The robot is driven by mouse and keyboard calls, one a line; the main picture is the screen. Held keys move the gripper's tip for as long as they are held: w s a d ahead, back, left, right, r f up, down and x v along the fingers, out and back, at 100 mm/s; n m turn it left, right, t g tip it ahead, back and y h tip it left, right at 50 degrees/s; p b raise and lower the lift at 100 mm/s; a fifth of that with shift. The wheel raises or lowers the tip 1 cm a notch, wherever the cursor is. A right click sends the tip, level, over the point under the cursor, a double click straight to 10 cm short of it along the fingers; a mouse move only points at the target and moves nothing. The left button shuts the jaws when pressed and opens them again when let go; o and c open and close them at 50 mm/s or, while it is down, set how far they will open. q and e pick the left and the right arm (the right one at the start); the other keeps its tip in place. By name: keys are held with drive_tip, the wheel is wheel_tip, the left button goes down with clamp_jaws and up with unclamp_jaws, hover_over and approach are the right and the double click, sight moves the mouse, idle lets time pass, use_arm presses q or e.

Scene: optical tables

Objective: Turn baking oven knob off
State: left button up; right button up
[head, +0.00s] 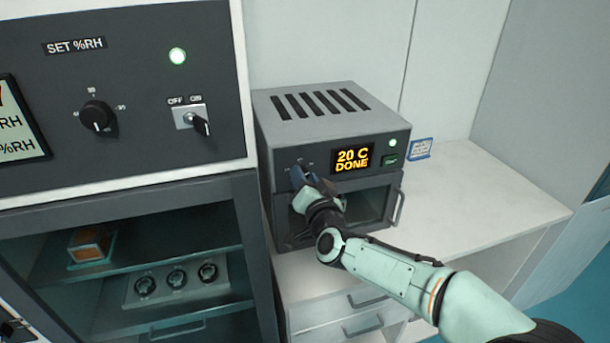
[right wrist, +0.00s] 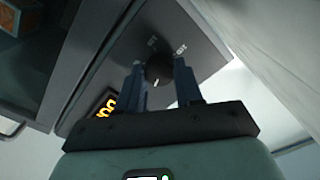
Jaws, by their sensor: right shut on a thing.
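The baking oven (head: 365,118) is a small grey box on the white counter. Its orange display (head: 352,160) reads "20 C DONE", and a green light (head: 393,143) is lit beside it. The oven's black round knob (right wrist: 158,68) shows in the right wrist view, with a white pointer mark and labels around it. My right gripper (head: 298,174) is at the left of the oven's front panel, its two dark blue fingers shut on the knob. In the head view the gripper mostly hides the knob. My left gripper is not in view.
A taller dark cabinet stands at left, with a "SET %RH" knob (head: 97,117) and an OFF/ON key switch (head: 190,117). A small blue-edged card (head: 420,149) stands right of the oven. The counter (head: 480,195) further right is clear.

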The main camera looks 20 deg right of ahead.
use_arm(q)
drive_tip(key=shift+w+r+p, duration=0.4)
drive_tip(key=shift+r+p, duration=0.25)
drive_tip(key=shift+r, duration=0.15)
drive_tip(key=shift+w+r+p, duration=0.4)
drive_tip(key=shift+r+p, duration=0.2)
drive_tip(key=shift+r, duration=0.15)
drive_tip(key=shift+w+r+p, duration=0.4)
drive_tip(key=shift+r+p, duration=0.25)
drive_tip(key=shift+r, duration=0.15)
use_arm(e)
drive_tip(key=shift+n, duration=7)
drive_tip(key=o, duration=1)
drive_tip(key=shift+o, duration=0.2)
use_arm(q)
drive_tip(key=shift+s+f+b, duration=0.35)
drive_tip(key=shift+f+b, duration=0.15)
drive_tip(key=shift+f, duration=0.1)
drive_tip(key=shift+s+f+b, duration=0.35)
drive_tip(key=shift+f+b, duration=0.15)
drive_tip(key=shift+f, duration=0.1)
use_arm(e)
drive_tip(key=s, duration=1.3)
drive_tip(key=shift+s+d, duration=0.2)
drive_tip(key=shift+d, duration=0.05)
